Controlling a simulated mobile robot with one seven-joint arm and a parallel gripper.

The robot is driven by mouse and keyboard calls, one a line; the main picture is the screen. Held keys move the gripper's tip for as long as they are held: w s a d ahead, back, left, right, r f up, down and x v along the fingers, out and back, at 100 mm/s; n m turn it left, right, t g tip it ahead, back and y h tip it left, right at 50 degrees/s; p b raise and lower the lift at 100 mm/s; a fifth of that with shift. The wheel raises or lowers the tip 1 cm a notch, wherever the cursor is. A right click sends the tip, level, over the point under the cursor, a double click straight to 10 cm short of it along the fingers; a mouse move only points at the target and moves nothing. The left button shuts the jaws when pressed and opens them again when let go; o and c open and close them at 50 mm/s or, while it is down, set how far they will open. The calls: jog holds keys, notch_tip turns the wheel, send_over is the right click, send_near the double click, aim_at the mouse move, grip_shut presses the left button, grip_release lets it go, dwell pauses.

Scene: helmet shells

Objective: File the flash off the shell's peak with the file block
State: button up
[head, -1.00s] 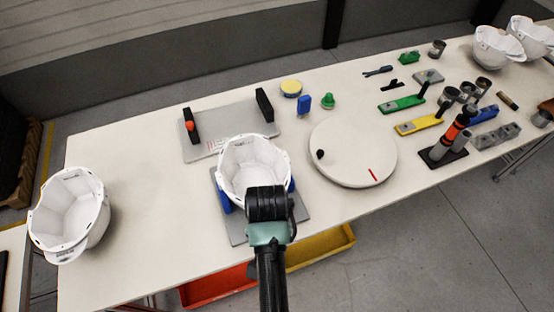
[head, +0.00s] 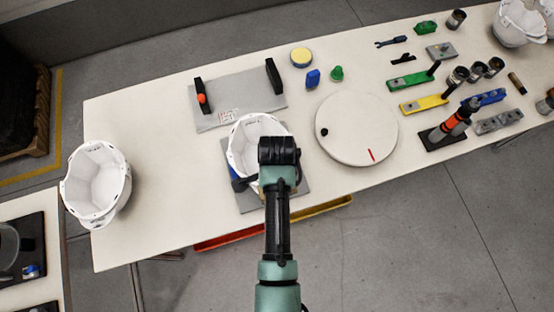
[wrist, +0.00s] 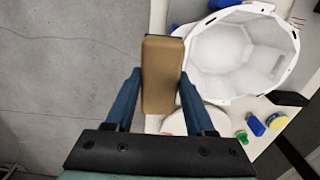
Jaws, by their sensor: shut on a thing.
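The white shell (head: 243,130) sits open side up on a grey plate (head: 303,186) near the table's front edge, with a blue support at its left. My wrist hides its right front part in the head view. My gripper (wrist: 160,88) has its blue fingers shut on a tan file block (wrist: 162,70), held lengthwise between them. In the wrist view the shell (wrist: 228,62) lies just right of the block, its rim close to the block's upper end. I cannot tell whether they touch, and I cannot make out flash on the peak.
A second white shell (head: 96,185) stands at the table's left. A round white disc (head: 360,112) lies right of the plate. A grey board with black uprights (head: 235,97) is behind. Several tools, including a green bar (head: 410,80), fill the right. Trays (head: 230,240) sit below the front edge.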

notch_tip(320, 180, down, 6)
jog(key=b, duration=0.3)
jog(key=shift+b, duration=0.3)
jog(key=shift+w+f+b, duration=0.1)
jog(key=shift+f+b, duration=0.7)
jog(key=shift+f, duration=0.35)
dwell(0.6)
jog(key=shift+d, duration=0.1)
jog(key=shift+s+a+p, duration=0.2)
jog(key=shift+a+p, duration=0.15)
jog(key=shift+a, duration=0.15)
jog(key=shift+s+a+p, duration=0.15)
jog(key=shift+a+p, duration=0.15)
jog(key=shift+a, duration=0.2)
jog(key=shift+w+d+f, duration=0.1)
jog(key=shift+w+d, duration=0.1)
jog(key=shift+d, duration=0.45)
jog(key=shift+w+d+r, duration=0.1)
jog(key=shift+w+d, duration=0.15)
jog(key=shift+d, duration=0.35)
jog(key=shift+w+d+f, duration=0.1)
jog(key=shift+w+d, duration=0.1)
jog(key=shift+d, duration=0.45)
